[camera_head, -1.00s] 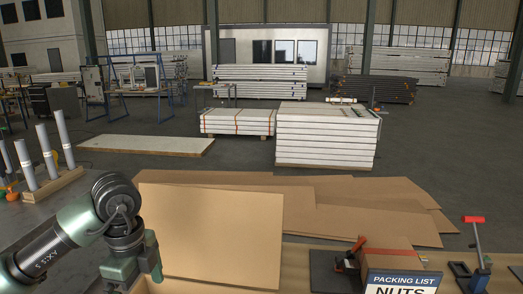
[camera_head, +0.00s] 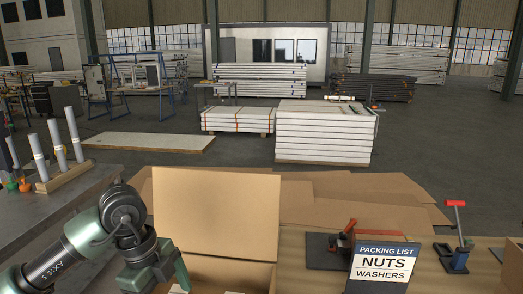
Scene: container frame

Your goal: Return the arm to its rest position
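My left arm comes in from the lower left and bends down beside an open cardboard box (camera_head: 215,213). Its gripper end is mostly cut off by the bottom edge, so I cannot see how its fingers stand. The arm's lower end overlaps the box's left side in the picture. My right gripper does not show. A packing list sign (camera_head: 384,262) reading "NUTS" and "WASHERS" stands on the table (camera_head: 300,264), right of the box.
A second cardboard box (camera_head: 513,266) is at the right edge. A grey table (camera_head: 60,203) with white rolls on a wooden stand (camera_head: 66,176) is at the left.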

